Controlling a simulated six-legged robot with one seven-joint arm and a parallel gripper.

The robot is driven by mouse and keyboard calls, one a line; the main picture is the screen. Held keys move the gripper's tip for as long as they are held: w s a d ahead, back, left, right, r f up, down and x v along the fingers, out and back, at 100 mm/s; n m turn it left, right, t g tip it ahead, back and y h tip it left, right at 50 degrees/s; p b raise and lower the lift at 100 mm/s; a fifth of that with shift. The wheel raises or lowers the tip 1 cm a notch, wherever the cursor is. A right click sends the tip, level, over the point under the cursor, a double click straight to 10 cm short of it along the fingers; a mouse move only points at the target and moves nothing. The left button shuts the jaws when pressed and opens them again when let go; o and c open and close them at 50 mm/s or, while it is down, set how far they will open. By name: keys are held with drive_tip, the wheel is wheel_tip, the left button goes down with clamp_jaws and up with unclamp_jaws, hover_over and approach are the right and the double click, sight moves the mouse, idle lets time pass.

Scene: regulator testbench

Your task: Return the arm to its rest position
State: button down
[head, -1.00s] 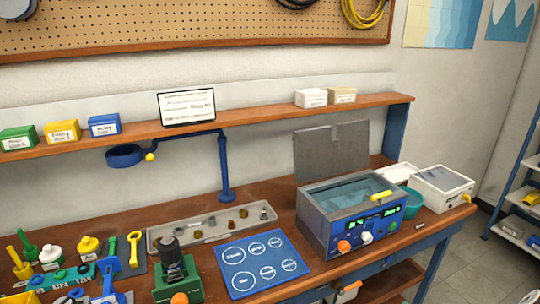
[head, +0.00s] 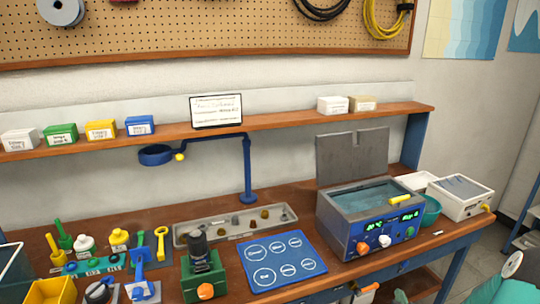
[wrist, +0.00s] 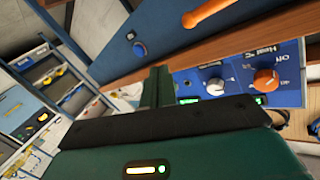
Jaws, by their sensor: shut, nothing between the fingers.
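My gripper (wrist: 155,88) shows in the wrist view as dark green fingers, pressed together with nothing between them. Behind its fingers are a black band and a green wrist housing with a lit strip. Beyond it, to the right, is the blue control panel of the water bath (wrist: 240,85), with a white knob and an orange knob. The gap between fingers and panel cannot be judged. In the head view, part of my arm (head: 512,266) seems to show at the bottom right corner; my fingers cannot be made out there.
The water bath (head: 368,215) stands on the bench with its grey lid (head: 352,157) upright behind. A blue mat (head: 282,262), a grey tray (head: 236,225) and a green stand (head: 203,278) are to its left. A white box (head: 460,197) is to its right. A blue rack (wrist: 30,95) stands farther away.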

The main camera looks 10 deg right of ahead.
drive_tip(key=w+a+r+n+g+y, duration=0.2)
drive_tip(key=w+a+r+n+g, duration=0.1)
drive_tip(key=a+r, duration=0.6)
drive_tip(key=w+a+r+n+g+y, duration=0.1)
drive_tip(key=w+a+r+n+g, duration=0.2)
drive_tip(key=a+r, duration=0.55)
drive_tip(key=s+a+r+n+g+y, duration=0.1)
drive_tip(key=s+a+r+y, duration=0.1)
drive_tip(key=s+a+r, duration=0.3)
drive_tip(key=s+a+r+n+g+y, duration=0.2)
drive_tip(key=s+a+r, duration=0.3)
drive_tip(key=s+a, duration=0.9)
drive_tip(key=shift+s+a+n, duration=0.3)
drive_tip(key=shift+a, duration=0.2)
